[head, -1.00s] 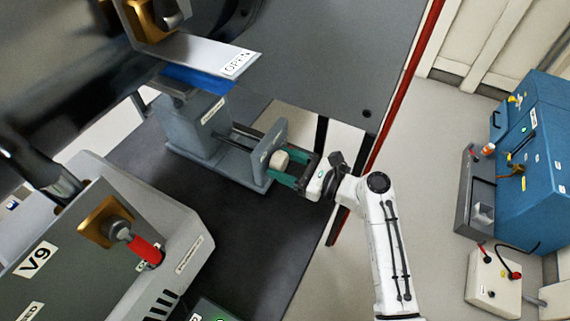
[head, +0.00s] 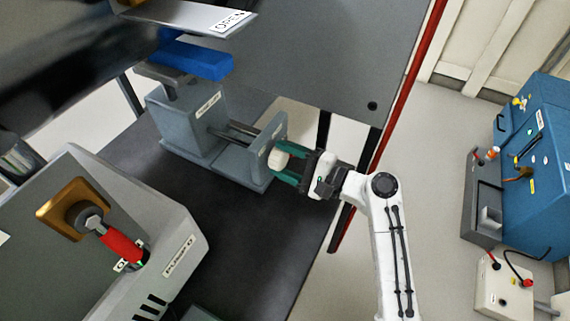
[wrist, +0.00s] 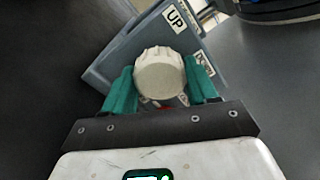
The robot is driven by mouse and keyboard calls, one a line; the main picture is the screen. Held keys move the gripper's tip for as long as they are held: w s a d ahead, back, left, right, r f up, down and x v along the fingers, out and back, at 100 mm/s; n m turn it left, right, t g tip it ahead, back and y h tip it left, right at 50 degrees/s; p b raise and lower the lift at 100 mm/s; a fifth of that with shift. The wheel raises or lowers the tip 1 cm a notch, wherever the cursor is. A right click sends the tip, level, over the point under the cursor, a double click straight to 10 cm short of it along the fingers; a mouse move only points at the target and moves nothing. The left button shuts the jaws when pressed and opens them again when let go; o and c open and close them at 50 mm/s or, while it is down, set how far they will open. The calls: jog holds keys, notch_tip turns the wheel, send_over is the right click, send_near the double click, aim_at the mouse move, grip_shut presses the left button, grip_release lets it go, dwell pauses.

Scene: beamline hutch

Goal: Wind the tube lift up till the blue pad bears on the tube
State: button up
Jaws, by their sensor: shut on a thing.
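The tube lift (head: 185,130) is a grey block on the dark bench, with rods running to an upright end plate (head: 268,150). The blue pad (head: 203,62) sits on a grey plate on top of the lift, below the dark tube (head: 60,60). I cannot tell whether pad and tube touch. My gripper (head: 287,165) is shut on the pale ribbed knob (head: 277,159) at the end plate. In the wrist view the knob (wrist: 160,73) sits between the green fingers (wrist: 162,88). An UP label (wrist: 176,18) shows behind it; a second label is partly hidden.
A grey unit (head: 120,240) with a red handle (head: 122,246) stands at front left. A plate marked OPEN (head: 215,20) juts out above the pad. A red post (head: 405,100) is right of the bench.

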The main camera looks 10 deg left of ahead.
jog(key=n+b, duration=0.1)
jog(key=n, duration=0.1)
jog(key=n+b, duration=0.2)
jog(key=shift+d+f+n, duration=0.1)
jog(key=shift+f+n, duration=0.2)
jog(key=shift+f, duration=0.05)
jog(key=n+b, duration=0.4)
jog(key=shift+n+b, duration=0.3)
jog(key=shift+b, duration=0.05)
jog(key=n+b, duration=0.6)
jog(key=shift+w+r+n+b, duration=0.1)
jog(key=shift+r+n+b, duration=0.05)
jog(key=shift+n+b, duration=0.6)
jog(key=shift+r+n+b, duration=0.1)
jog(key=shift+n+b, duration=0.55)
jog(key=shift+n, duration=0.2)
jog(key=shift+r, duration=0.15)
jog(key=o, duration=1)
jog(key=shift+o, duration=0.2)
jog(key=p+v, duration=0.1)
jog(key=v, duration=0.9)
jog(key=shift+d, duration=0.35)
